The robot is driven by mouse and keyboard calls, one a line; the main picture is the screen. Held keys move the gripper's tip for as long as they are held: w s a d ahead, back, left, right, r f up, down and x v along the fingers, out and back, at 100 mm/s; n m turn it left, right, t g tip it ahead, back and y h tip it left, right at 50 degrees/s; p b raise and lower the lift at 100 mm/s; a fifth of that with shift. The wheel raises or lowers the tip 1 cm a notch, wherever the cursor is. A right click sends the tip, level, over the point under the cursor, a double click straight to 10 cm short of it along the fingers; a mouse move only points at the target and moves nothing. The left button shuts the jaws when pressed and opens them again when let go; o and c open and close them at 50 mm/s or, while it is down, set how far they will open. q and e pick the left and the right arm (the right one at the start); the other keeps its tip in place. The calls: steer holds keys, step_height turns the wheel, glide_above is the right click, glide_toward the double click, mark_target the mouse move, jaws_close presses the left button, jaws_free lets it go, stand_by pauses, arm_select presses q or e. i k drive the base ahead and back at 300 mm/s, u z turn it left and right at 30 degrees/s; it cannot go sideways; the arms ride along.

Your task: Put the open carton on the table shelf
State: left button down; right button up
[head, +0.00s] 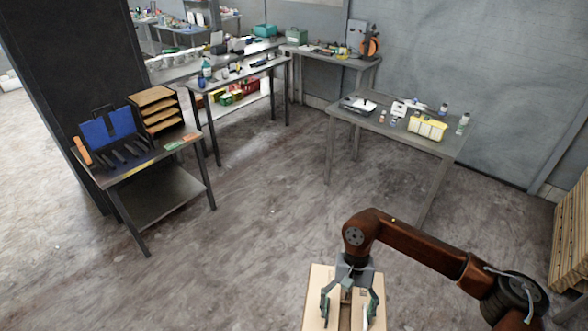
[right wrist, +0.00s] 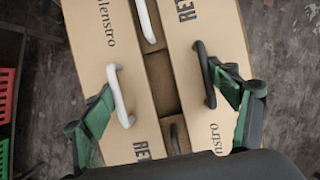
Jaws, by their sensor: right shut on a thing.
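The open carton (head: 314,298) is brown cardboard with printed lettering, at the bottom centre of the head view. In the right wrist view the carton (right wrist: 140,90) fills the middle, with a dark gap between its two long printed flaps. My right gripper (head: 348,308) points down over the carton, its green fingers to either side of the gap, and is shut on it. The carton's lower part is cut off by the head frame. A small table (head: 130,172) at the left has a bare lower shelf (head: 160,196). My left gripper is not in view.
A cluttered table (head: 440,155) stands at the back right. Wooden pallets (head: 570,235) are at the right edge. Open floor (head: 260,210) lies between.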

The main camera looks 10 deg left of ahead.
mark_target(160, 194)
steer(key=i, duration=0.35)
steer(key=u, duration=2.25)
steer(key=i, duration=3.1)
steer(key=z, duration=0.9)
